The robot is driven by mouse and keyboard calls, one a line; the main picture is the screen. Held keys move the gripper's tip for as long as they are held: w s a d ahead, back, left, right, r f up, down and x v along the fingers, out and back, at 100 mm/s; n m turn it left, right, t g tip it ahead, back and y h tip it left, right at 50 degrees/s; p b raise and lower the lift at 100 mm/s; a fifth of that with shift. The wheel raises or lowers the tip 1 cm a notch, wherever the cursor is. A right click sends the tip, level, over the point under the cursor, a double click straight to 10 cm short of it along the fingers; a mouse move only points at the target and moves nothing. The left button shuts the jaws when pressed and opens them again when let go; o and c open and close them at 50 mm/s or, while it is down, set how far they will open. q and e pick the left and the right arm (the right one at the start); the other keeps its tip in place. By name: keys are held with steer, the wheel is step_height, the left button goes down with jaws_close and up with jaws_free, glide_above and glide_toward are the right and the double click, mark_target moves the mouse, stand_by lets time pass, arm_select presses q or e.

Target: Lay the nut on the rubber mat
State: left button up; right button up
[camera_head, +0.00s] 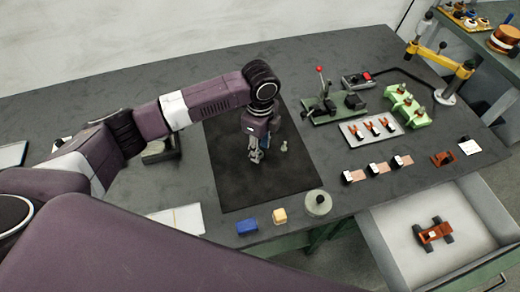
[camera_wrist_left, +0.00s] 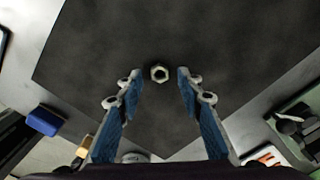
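The metal nut (camera_head: 284,147) is a small pale piece on the black rubber mat (camera_head: 240,190), toward the mat's right side. In the wrist view the hexagonal nut (camera_wrist_left: 159,73) lies with its hole facing up, with dark mat (camera_wrist_left: 200,30) around it. My left gripper (camera_head: 256,156) points down over the mat, just left of the nut in the head view. In the wrist view its blue fingers (camera_wrist_left: 160,82) are spread wide, with the nut between and slightly beyond the tips, touching neither. My right gripper is not in view.
A blue block (camera_head: 247,227), a yellow block (camera_head: 279,216) and a round lidded jar (camera_head: 318,203) stand along the front edge. A white tray (camera_head: 354,135), green stand (camera_head: 408,108) and lever fixture (camera_head: 333,106) are at right. An open drawer (camera_head: 395,245) sits below front right.

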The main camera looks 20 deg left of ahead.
arm_select(q)
step_height(320, 180, up, 11)
steer(key=b, duration=0.2)
stand_by(0.5)
